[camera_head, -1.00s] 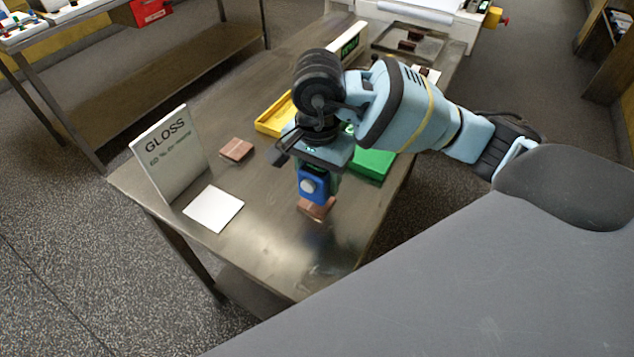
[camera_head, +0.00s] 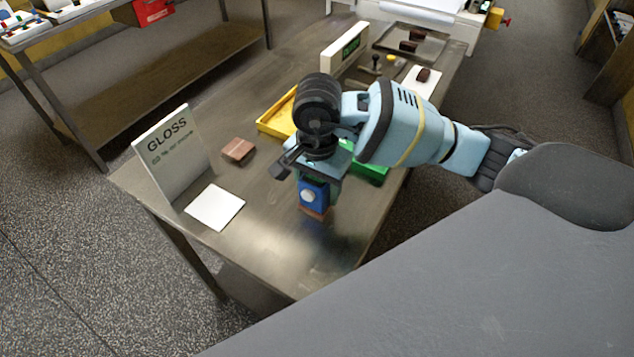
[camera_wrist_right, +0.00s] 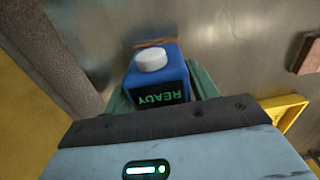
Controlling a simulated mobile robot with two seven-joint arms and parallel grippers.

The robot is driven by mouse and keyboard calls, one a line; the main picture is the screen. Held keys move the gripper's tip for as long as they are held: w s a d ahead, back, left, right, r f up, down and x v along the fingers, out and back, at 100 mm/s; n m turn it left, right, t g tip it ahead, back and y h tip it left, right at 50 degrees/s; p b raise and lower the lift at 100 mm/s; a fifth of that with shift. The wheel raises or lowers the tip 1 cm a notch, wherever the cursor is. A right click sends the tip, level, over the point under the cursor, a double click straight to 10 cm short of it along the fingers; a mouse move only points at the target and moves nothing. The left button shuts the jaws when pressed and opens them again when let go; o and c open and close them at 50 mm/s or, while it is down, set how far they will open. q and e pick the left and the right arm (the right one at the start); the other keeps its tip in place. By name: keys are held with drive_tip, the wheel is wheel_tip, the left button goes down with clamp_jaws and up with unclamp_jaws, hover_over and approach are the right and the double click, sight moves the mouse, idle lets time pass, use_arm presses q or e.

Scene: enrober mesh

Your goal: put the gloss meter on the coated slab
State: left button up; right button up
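The gloss meter (camera_head: 314,192) is a blue box with a white round knob. It shows in the wrist view (camera_wrist_right: 158,80) with a dark screen reading READY. My right gripper (camera_head: 318,182) is shut on it, with a green finger on each side. A brown slab (camera_head: 316,213) is directly under the meter and mostly hidden by it; only a brown edge shows in the wrist view (camera_wrist_right: 155,43). I cannot tell whether meter and slab touch. A second brown slab (camera_head: 239,150) lies to the left on the table. My left gripper is not in view.
A yellow tray (camera_head: 275,118) and a green item (camera_head: 372,173) are behind my gripper. The table's front is clear.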

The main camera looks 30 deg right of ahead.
drive_tip(key=shift+o, duration=1.3)
drive_tip(key=shift+r, duration=0.15)
wheel_tip(320, 180, up, 12)
drive_tip(key=shift+r+p, duration=0.1)
drive_tip(key=shift+p, duration=0.2)
